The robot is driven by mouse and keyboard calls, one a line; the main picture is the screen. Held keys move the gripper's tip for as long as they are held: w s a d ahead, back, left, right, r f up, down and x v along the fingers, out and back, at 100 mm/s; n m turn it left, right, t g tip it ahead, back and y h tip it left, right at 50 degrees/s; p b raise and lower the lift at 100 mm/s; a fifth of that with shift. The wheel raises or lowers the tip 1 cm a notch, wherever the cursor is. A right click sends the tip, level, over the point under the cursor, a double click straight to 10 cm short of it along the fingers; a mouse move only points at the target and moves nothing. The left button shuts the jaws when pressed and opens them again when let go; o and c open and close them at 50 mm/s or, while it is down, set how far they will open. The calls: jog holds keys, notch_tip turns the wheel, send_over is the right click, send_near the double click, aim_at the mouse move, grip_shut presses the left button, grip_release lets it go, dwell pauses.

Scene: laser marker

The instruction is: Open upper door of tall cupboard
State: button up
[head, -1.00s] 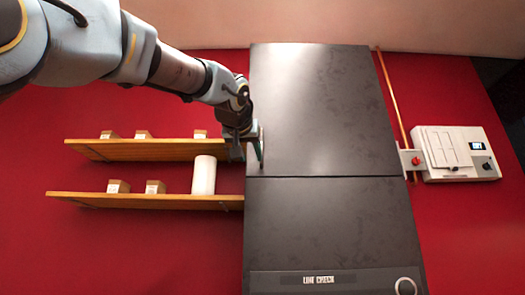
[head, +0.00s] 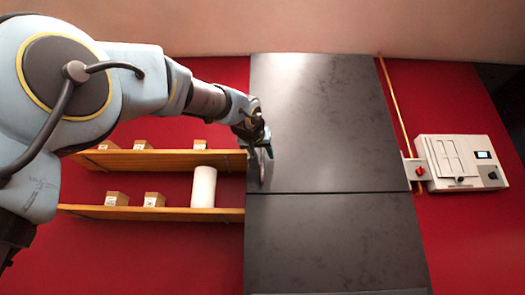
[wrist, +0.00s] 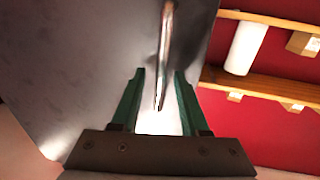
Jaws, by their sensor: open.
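The tall dark grey cupboard stands in the middle of the head view. Its upper door (head: 330,120) looks shut, above a seam over the lower door (head: 330,240). A slim, shiny upright handle (head: 263,168) is near the upper door's lower left edge. My gripper (head: 266,146) is at that handle, partly hiding it. In the wrist view, the handle (wrist: 166,40) runs between the two green fingers of my gripper (wrist: 160,75). The fingers are open, with a gap on either side of the handle; contact cannot be seen.
Two wooden shelves left of the cupboard, upper (head: 170,160) and lower (head: 150,213), hold small boxes and a white cylinder (head: 203,187). My arm passes in front of the upper shelf's area. Right of the cupboard are a wall box (head: 460,160) and an orange pipe (head: 393,105).

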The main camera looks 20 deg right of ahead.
jog(key=shift+w+d, duration=0.1)
jog(key=shift+c, duration=0.2)
grip_shut()
dwell(1.3)
